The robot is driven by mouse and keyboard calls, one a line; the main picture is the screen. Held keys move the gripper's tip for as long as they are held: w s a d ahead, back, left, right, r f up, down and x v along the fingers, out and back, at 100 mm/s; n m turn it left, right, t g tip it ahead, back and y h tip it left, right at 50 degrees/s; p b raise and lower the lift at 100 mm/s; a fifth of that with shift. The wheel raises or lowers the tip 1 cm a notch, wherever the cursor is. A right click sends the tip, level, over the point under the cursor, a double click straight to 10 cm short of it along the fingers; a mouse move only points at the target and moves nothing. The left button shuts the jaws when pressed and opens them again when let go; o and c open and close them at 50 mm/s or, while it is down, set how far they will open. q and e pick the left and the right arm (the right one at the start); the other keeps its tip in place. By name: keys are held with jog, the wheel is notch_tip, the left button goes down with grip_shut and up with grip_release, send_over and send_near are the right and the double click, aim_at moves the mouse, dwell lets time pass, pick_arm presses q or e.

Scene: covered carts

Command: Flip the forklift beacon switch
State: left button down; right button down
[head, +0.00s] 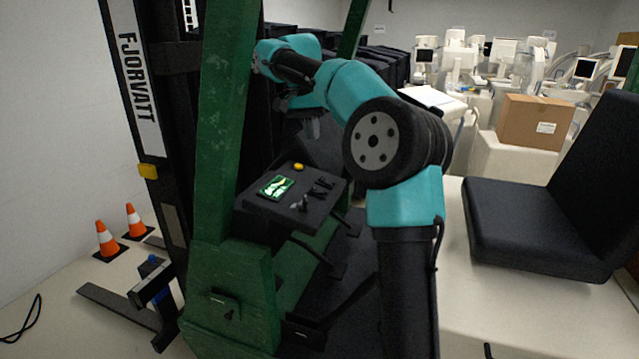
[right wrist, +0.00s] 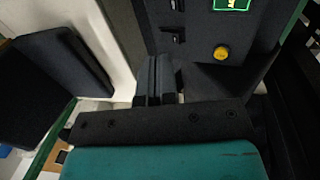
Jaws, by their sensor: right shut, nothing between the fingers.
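The forklift's dark control panel (head: 262,208) is left of centre in the head view. It carries a lit green display (head: 276,187), a yellow button (head: 299,167) and small dark switches (head: 322,191). I cannot tell which switch is the beacon's, nor its position. My right gripper (head: 313,130) is above and behind the panel, apart from it, shut and empty. In the right wrist view, the shut fingers (right wrist: 160,76) point toward the panel, just below a dark switch (right wrist: 172,36). The yellow button (right wrist: 221,53) is to their right. My left gripper is not in view.
A green forklift post (head: 222,120) stands left of the panel, close to my right arm. A black seat (head: 540,225) is at the right. Orange cones (head: 106,241) stand at the far left. Covered carts and a cardboard box (head: 535,121) fill the back.

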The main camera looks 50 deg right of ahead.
aim_at(321, 191)
jog(key=f, duration=0.4)
jog(key=s+f, duration=0.1)
jog(key=f, duration=0.4)
jog(key=s+d+f, duration=0.1)
jog(key=f, duration=0.3)
jog(key=shift+f, duration=0.4)
jog(key=shift+a, duration=0.1)
